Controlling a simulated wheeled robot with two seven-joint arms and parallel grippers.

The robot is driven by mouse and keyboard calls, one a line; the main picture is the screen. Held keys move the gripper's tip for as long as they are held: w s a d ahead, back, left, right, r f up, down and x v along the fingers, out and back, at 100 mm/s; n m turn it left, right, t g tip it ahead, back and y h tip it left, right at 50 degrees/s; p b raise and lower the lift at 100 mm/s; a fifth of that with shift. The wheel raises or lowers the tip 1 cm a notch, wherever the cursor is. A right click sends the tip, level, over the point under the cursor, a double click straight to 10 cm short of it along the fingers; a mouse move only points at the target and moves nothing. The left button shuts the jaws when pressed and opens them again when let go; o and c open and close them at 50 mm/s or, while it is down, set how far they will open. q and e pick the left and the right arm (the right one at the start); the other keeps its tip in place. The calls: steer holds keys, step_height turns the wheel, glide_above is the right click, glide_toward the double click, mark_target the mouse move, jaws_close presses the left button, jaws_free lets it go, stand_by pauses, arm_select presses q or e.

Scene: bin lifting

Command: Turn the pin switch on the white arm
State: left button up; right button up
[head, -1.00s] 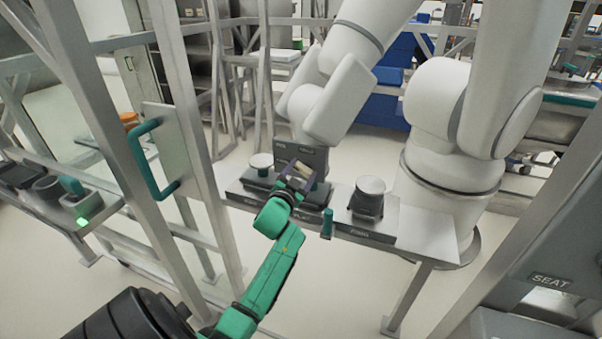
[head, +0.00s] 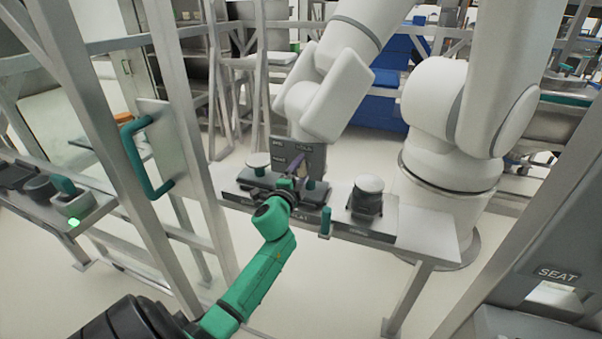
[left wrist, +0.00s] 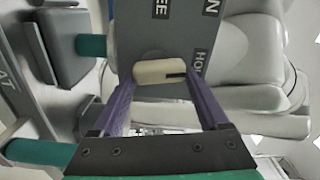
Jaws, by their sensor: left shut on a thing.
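The white arm (head: 318,103) carries a dark grey plate (head: 283,148) at its lower end. In the left wrist view the plate (left wrist: 180,30) bears partly readable lettering and a cream pin switch (left wrist: 160,71) with a dark slot at one end. The switch lies sideways in that picture. My left gripper (head: 298,172) is at the plate. In the left wrist view its purple fingers (left wrist: 161,88) are on the switch's two sides, shut on it. In the head view the gripper hides much of the switch. My right gripper is not in view.
A narrow metal bench (head: 425,234) stands below the plate, with a round-topped white device (head: 367,194) and a small teal post (head: 325,223). A metal frame with a teal handle (head: 144,160) stands left of my arm. A panel marked SEAT (head: 556,273) is at the right.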

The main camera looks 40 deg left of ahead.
arm_select(q)
steer(key=shift+f+m, duration=0.15)
steer(key=shift+m, duration=0.95)
steer(key=o, duration=1.2)
steer(key=shift+o, duration=0.2)
steer(key=shift+s, duration=0.1)
steer(key=b+v, duration=0.2)
steer(key=v, duration=1.2)
steer(key=shift+s, duration=0.2)
steer(key=shift+d, duration=0.1)
